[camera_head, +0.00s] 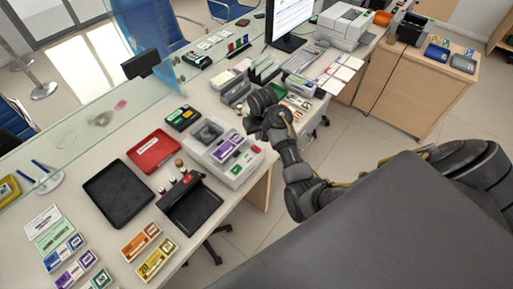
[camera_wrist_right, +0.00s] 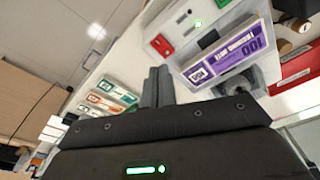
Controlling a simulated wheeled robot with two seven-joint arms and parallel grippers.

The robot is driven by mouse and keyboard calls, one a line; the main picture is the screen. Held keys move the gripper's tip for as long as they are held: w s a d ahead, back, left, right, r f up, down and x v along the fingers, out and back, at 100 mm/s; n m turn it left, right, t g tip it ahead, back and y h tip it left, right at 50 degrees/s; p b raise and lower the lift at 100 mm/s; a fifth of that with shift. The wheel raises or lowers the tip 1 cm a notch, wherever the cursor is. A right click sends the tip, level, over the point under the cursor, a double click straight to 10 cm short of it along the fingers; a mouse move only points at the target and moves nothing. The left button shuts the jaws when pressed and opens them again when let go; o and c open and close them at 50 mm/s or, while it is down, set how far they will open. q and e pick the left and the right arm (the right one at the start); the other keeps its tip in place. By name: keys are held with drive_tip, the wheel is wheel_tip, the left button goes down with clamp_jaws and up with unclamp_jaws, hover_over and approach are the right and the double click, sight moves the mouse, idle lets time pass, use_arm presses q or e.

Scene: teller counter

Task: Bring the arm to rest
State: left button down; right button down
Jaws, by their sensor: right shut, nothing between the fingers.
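My right arm comes in from the right in the head view. Its gripper (camera_head: 262,108) is over the counter's near edge, just beyond the grey-white counting machine (camera_head: 222,152). In the right wrist view the two fingers of the right gripper (camera_wrist_right: 158,84) are together, with nothing between them. The purple-banded note bundle (camera_wrist_right: 228,52) on the machine shows beside the fingers in that view; the bundle also shows in the head view (camera_head: 227,147). My left gripper is in neither view.
The counter holds a black tray (camera_head: 118,192), a red tray (camera_head: 155,151), a dark stamp-like pad (camera_head: 190,205), banded bundles (camera_head: 157,259) and a monitor (camera_head: 289,20). A glass screen (camera_head: 60,122) runs along the far side. Open floor (camera_head: 350,130) lies right of the counter, before a wooden cabinet (camera_head: 425,90).

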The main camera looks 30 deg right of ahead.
idle(0.5)
drive_tip(key=s+a+f+n, duration=0.2)
drive_tip(key=s+f, duration=0.2)
drive_tip(key=s, duration=1)
drive_tip(key=s+a+r+n+t, duration=0.1)
drive_tip(key=s+a+r, duration=0.15)
drive_tip(key=s, duration=0.65)
drive_tip(key=s+a+r+n+t, duration=0.1)
drive_tip(key=s+a, duration=0.3)
drive_tip(key=s, duration=0.4)
wheel_tip(320, 180, down, 35)
drive_tip(key=s+g+b, duration=0.2)
drive_tip(key=b, duration=0.6)
drive_tip(key=s+d+f+b, duration=0.1)
drive_tip(key=s+f+b, duration=0.2)
drive_tip(key=s+f, duration=0.5)
drive_tip(key=s+d+f+b, duration=0.1)
drive_tip(key=s+f+b, duration=0.2)
drive_tip(key=s+f, duration=0.5)
wheel_tip(320, 180, down, 5)
drive_tip(key=shift+d+r+n+g, duration=0.1)
drive_tip(key=shift+d+n+g, duration=0.2)
drive_tip(key=shift+g, duration=0.1)
